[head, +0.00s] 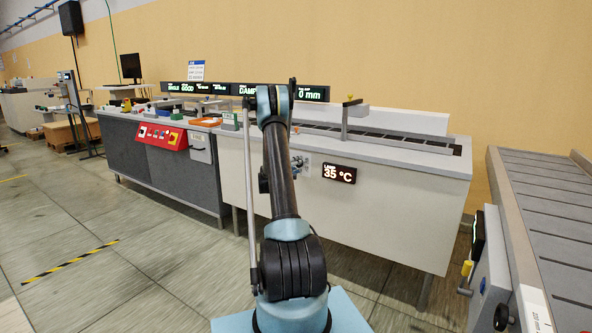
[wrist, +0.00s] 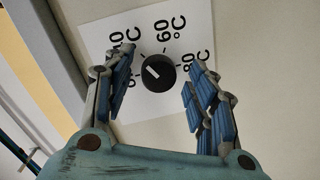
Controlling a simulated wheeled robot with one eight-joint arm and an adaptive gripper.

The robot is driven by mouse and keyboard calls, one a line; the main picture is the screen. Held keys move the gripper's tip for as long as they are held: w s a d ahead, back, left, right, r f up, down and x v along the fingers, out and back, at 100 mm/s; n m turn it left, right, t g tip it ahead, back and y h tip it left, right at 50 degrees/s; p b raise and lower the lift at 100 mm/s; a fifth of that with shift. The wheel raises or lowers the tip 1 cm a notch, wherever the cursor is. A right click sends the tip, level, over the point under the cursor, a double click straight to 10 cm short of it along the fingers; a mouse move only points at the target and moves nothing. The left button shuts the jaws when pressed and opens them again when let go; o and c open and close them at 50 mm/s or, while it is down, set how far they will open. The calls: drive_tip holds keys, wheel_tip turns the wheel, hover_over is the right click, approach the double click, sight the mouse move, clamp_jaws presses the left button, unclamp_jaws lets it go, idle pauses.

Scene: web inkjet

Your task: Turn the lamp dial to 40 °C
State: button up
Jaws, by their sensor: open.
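The lamp dial (wrist: 158,73) is a round black knob with a white pointer line, on a white scale card (wrist: 185,22) marked in °C. The card reads 60 °C and 80 °C; another mark ending in 0 is partly hidden by a finger. The pointer slants to the upper left in the wrist view. My gripper (wrist: 160,92) is open, with its blue-padded fingers on either side of the dial and visibly apart from it. In the head view my arm covers the dial area. The lamp display (head: 339,173) reads 35 °C.
The dial is on the pale front of a long machine (head: 390,215). A slatted conveyor (head: 550,200) stands at the right. A grey bench with a red control panel (head: 162,136) is to the left. The floor (head: 110,290) at the left is open.

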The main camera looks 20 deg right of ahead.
drive_tip(key=v, duration=1.1)
drive_tip(key=shift+s+a, duration=0.25)
drive_tip(key=shift+a, duration=0.1)
drive_tip(key=s+a+r+m+g+y, duration=0.15)
drive_tip(key=s+r, duration=0.25)
drive_tip(key=s, duration=0.4)
drive_tip(key=s+a+r+g+y, duration=0.15)
drive_tip(key=s+r, duration=0.25)
drive_tip(key=s, duration=0.4)
drive_tip(key=s+a+r+m+g+y, duration=0.1)
drive_tip(key=s+a+r+y, duration=0.2)
drive_tip(key=s, duration=0.6)
drive_tip(key=s+a+f+g+y, duration=0.1)
drive_tip(key=s+a, duration=0.4)
drive_tip(key=s, duration=0.7)
drive_tip(key=s+a+f+g+y, duration=0.1)
drive_tip(key=s+a+f+y, duration=0.3)
drive_tip(key=s, duration=0.8)
drive_tip(key=s+a+f+g+y, duration=0.1)
drive_tip(key=s+a+f+y, duration=0.1)
drive_tip(key=s+a+f, duration=0.2)
drive_tip(key=s+a+n, duration=0.1)
drive_tip(key=s+a, duration=0.2)
drive_tip(key=s, duration=0.5)
drive_tip(key=shift+a+y, duration=0.3)
drive_tip(key=shift+y, duration=0.1)
